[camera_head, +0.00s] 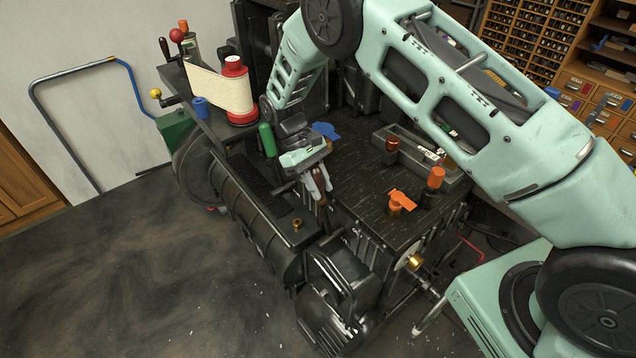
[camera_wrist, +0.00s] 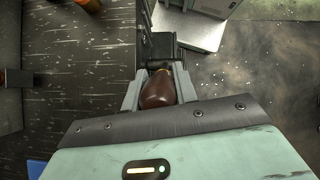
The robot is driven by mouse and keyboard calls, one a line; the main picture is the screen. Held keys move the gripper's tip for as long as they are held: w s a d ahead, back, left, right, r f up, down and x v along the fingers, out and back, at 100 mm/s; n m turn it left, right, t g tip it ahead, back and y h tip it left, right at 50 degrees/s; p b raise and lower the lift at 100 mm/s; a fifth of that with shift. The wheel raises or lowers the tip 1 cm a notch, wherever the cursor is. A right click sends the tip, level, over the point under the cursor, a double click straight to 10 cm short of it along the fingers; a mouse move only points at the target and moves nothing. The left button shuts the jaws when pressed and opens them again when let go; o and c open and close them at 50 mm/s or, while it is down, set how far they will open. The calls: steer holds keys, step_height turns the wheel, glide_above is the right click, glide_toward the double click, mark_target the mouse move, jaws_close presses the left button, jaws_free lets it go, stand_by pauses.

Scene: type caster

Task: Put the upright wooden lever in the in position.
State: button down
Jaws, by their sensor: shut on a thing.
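The wooden lever (camera_wrist: 158,90) has a dark brown rounded handle. In the wrist view its top sits between the two fingers of my gripper (camera_wrist: 160,94), which is shut on it. In the head view my gripper (camera_head: 318,184) points down at the front edge of the dark machine top, with a little of the brown handle showing between the fingers. The lever's lower end and pivot are hidden, so I cannot tell its exact tilt.
A green handle (camera_head: 268,140) stands close left of my gripper. Orange knobs (camera_head: 401,201) and a grey tray (camera_head: 425,150) are on the machine top to the right. A red and cream paper spool (camera_head: 235,90) is at the back left. Open floor (camera_head: 120,270) lies left.

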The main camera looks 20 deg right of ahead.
steer(key=shift+w, duration=0.2)
steer(key=c, duration=1.1)
jaws_free()
steer(key=b+v, duration=0.4)
steer(key=v, duration=1.3)
steer(key=shift+r+b, duration=0.25)
steer(key=shift+b, duration=0.1)
